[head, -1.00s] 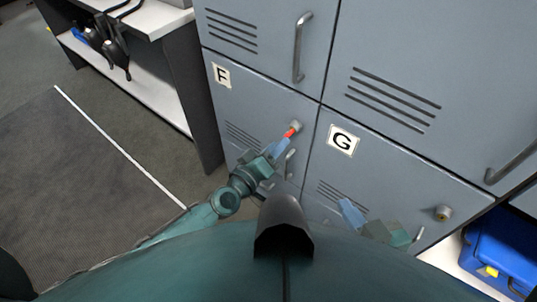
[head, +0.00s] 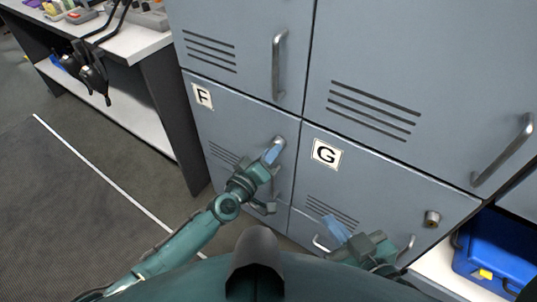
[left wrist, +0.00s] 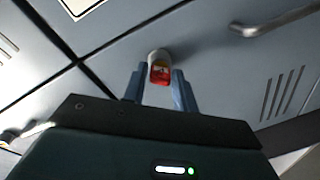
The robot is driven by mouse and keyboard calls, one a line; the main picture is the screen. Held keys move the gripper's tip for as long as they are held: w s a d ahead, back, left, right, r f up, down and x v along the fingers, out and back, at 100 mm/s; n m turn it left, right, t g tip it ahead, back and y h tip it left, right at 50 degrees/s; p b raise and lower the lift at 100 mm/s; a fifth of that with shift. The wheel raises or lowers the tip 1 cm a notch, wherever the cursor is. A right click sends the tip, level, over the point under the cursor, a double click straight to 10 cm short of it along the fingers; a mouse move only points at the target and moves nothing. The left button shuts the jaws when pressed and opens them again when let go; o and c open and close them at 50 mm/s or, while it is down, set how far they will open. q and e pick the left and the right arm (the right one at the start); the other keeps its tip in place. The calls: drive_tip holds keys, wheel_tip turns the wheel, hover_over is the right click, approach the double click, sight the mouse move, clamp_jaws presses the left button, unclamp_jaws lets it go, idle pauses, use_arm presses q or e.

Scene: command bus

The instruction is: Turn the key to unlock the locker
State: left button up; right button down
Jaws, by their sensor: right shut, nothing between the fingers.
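The key (left wrist: 160,75) has a red-orange head and sits at the round lock (left wrist: 158,55) of the locker door marked F (head: 203,96). My left gripper (head: 273,152) is at this lock, and its fingers hide the key in the head view. In the left wrist view its two blue fingers (left wrist: 160,88) stand apart, one on each side of the key head. Whether they press on it is not clear. My right gripper (head: 335,228) is shut and empty in front of the door marked G (head: 326,153).
Door G has its own lock (head: 432,218) at the right. Metal handles (head: 279,65) stick out from the upper doors. A dark-sided bench (head: 165,110) stands left of the lockers. A blue case (head: 495,240) lies at the lower right.

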use_arm(q)
drive_tip(key=c, duration=0.4)
drive_tip(key=m, duration=0.3)
drive_tip(key=shift+p, duration=0.4)
drive_tip(key=shift+c, duration=0.2)
drive_tip(key=shift+m, duration=0.3)
